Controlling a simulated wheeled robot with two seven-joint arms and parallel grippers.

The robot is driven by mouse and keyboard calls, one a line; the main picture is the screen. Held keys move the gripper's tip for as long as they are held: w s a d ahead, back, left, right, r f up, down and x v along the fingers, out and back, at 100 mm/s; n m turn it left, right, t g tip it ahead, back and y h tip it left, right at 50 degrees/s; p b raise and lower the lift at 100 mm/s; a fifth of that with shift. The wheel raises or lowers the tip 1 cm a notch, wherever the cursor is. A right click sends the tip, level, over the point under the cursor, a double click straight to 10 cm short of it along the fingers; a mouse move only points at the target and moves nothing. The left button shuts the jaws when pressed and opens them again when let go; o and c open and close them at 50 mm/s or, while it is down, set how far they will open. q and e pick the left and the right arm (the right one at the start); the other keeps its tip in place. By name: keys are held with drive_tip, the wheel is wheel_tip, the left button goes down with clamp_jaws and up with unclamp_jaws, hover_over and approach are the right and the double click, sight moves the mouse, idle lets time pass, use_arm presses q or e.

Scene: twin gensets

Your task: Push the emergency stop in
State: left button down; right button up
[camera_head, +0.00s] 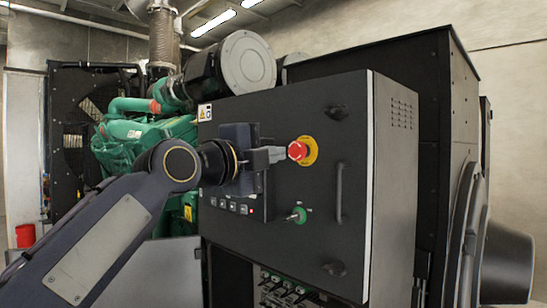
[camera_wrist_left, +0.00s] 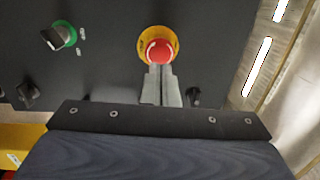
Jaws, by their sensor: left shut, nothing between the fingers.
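The emergency stop is a red mushroom button (camera_head: 297,150) on a yellow round plate (camera_head: 310,152), on the front of a dark control cabinet (camera_head: 300,112). It also shows in the left wrist view as a red button (camera_wrist_left: 159,51) inside a yellow ring (camera_wrist_left: 144,47). My left gripper (camera_head: 283,154) is shut and empty, with its fingertips right at the button's left side in the head view. In the left wrist view the closed fingers (camera_wrist_left: 160,70) reach the button's lower edge; I cannot tell whether they touch it. My right gripper is not in view.
A green rotary switch (camera_head: 299,215) sits below the button, and a vertical handle (camera_head: 339,192) stands to its right. Small push buttons (camera_head: 232,206) lie under my left wrist. A green engine (camera_head: 135,140) is behind at the left.

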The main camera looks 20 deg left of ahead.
use_arm(q)
drive_tip(key=b+v, duration=0.2)
drive_tip(key=v, duration=0.8)
drive_tip(key=shift+b, duration=0.4)
drive_tip(key=shift+s+a+r, duration=0.15)
drive_tip(key=shift+s, duration=0.05)
drive_tip(key=shift+w, duration=0.1)
wheel_tip(320, 180, down, 26)
drive_tip(key=s+d+n+g+y, duration=0.1)
drive_tip(key=s+d+n+g, duration=0.1)
drive_tip(key=n+g, duration=0.6)
drive_tip(key=s+d+f+n+g, duration=0.1)
drive_tip(key=s+f+n, duration=0.3)
drive_tip(key=f, duration=0.5)
drive_tip(key=s+d+f+n+g, duration=0.2)
drive_tip(key=s+f+n, duration=0.3)
drive_tip(key=f, duration=0.4)
drive_tip(key=s+d+f+n+g, duration=0.1)
drive_tip(key=s+f+n, duration=0.4)
drive_tip(key=f, duration=0.5)
drive_tip(key=shift+d+n+g, duration=0.3)
drive_tip(key=shift+d+n, duration=0.1)
